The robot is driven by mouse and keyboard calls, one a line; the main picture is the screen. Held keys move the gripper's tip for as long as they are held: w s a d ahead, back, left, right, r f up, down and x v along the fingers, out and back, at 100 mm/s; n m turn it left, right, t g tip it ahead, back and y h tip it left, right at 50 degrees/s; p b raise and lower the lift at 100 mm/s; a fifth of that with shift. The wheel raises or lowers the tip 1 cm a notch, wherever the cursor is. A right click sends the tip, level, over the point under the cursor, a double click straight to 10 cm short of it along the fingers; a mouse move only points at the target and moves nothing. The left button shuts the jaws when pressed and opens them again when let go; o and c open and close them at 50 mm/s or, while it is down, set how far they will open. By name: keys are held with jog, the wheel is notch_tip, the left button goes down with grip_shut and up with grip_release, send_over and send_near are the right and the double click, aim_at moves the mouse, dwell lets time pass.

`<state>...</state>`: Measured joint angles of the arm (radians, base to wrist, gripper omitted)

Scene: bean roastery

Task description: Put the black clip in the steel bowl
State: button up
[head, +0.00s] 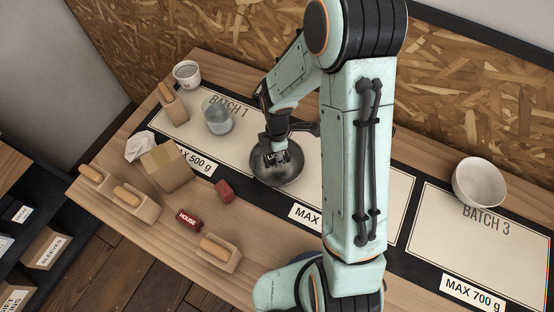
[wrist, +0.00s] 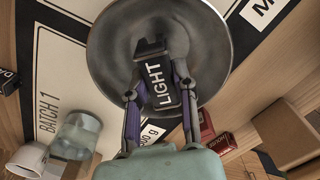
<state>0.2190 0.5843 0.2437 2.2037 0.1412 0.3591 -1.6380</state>
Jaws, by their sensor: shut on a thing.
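The black clip (wrist: 156,76), marked LIGHT, is held between the two fingers of my gripper (wrist: 159,92) in the wrist view. The steel bowl (wrist: 108,62) lies behind and around the clip in that view. In the head view my gripper (head: 277,148) is over the steel bowl (head: 285,178), with the clip (head: 271,157) at its tips, within the bowl's outline. My gripper is shut on the clip. I cannot tell whether the clip touches the bowl's inside.
A glass beaker (head: 217,116) and a white cup (head: 187,73) stand left of the bowl. A cardboard box (head: 167,168), a red block (head: 224,191) and a red HOUSE clip (head: 188,218) are nearer the front. A white bowl (head: 480,182) sits far right.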

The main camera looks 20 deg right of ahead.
jog(key=shift+f, duration=2.1)
jog(key=shift+f, duration=0.1)
jog(key=o, duration=0.8)
notch_tip(320, 180, up, 12)
jog(key=shift+f, duration=0.2)
jog(key=s+a+r+m, duration=0.1)
jog(key=s+r+m, duration=0.5)
jog(key=s+m, duration=0.2)
jog(key=s+a+r+m, duration=0.1)
jog(key=s+r+m, duration=0.5)
jog(key=s+m, duration=0.2)
jog(key=shift+s+a+m+y, duration=0.3)
jog(key=shift+s+m+y, duration=0.1)
jog(key=shift+s, duration=0.65)
